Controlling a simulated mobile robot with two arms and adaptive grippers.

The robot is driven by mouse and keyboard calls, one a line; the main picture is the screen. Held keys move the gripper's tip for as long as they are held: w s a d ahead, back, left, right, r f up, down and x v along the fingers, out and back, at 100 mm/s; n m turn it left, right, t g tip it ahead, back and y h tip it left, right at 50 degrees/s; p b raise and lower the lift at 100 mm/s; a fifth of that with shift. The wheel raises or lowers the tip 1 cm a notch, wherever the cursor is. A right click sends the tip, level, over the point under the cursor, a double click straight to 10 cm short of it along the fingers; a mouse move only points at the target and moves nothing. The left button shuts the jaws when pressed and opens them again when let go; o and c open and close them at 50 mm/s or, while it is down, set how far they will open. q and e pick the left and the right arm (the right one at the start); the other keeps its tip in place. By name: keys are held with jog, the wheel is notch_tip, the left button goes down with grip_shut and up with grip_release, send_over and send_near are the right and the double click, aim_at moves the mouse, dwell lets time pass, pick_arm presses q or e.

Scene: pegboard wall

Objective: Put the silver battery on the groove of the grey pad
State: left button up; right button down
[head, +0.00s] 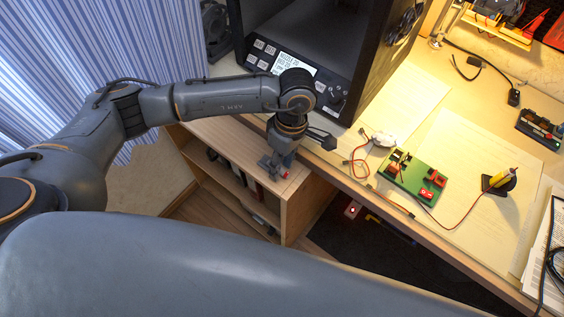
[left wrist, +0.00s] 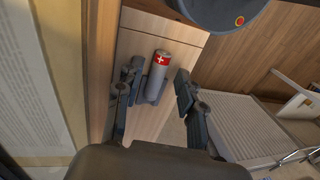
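The silver battery (left wrist: 157,78), with a red band and a white cross at one end, is between the fingers of my left gripper (left wrist: 159,74) in the left wrist view. The fingers stand apart with a gap on the right side, so the gripper looks open around it. In the head view my left gripper (head: 276,164) is low over the wooden cabinet top, and only the battery's red end (head: 286,175) shows. A dark pad (head: 497,184) with a yellow object on it lies at the right of the desk; I cannot tell whether it has a groove. My right gripper is out of view.
The wooden cabinet (head: 297,205) stands left of the desk (head: 345,178). A black machine with a lit display (head: 293,64) is behind my left arm. A green circuit board (head: 413,180), red wires and paper sheets (head: 460,205) cover the desk.

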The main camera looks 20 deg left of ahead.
pick_arm(q)
notch_tip(320, 180, up, 12)
jog(key=w+p, duration=0.2)
jog(key=p, duration=0.2)
jog(key=shift+d, duration=0.4)
jog(key=shift+w+f, duration=0.1)
